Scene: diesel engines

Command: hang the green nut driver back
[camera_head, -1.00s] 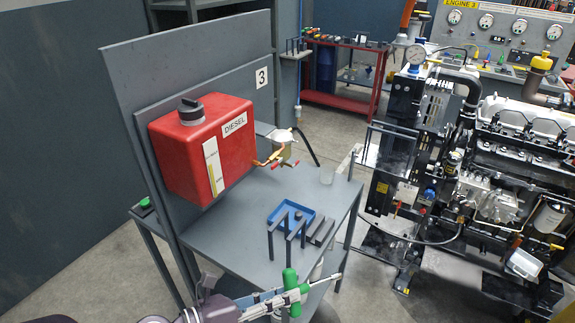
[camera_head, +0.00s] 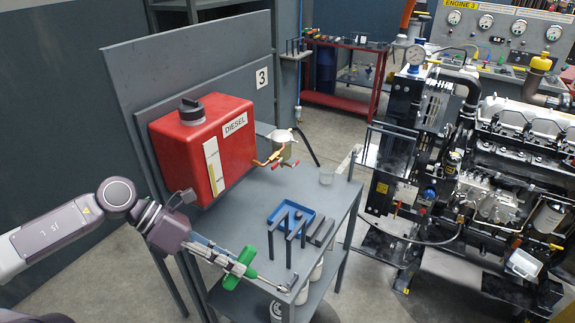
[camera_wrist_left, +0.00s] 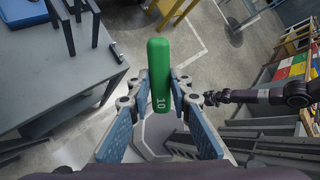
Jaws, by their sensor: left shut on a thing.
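The green nut driver (camera_head: 239,267) is held in my left gripper (camera_head: 243,266) at the front left of the grey bench. Its handle lies across the fingers. In the left wrist view my left gripper (camera_wrist_left: 160,103) is shut around the green handle of the nut driver (camera_wrist_left: 160,75), marked 10. Which hook belongs to it is not clear.
An engine (camera_head: 500,190) stands at right.

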